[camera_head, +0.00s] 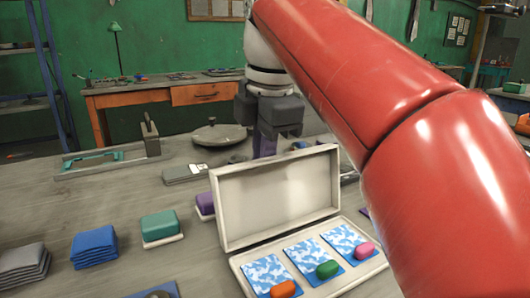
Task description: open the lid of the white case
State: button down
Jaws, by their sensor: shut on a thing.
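The white case (236,263) stands on the table at lower centre with its lid (278,195) raised steeply, its pale inner face showing. A dark purple tab-like piece (264,147) rises from about the middle of the lid's top edge; its join to the lid is not clear. My gripper (268,125) is just above that edge, shut on the purple piece; its fingertips are partly hidden. Inside the case are blue-and-white patterned cards (264,272) with an orange (286,289), a green (327,269) and a pink piece (364,250).
A teal block (160,226), blue cloths (94,246), grey cloths (23,264) and a purple block (205,204) lie left of the case. My red arm covers the right side.

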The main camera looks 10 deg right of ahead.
jog(key=shift+w+r, duration=0.15)
jog(key=shift+r, duration=0.25)
jog(key=c, duration=1.5)
grip_release()
jog(key=shift+w+f, duration=0.1)
jog(key=shift+f, duration=0.05)
notch_tip(320, 180, up, 8)
jog(key=s+p, duration=0.1)
jog(key=shift+s+d+f, duration=0.15)
jog(key=shift+s+f, duration=0.1)
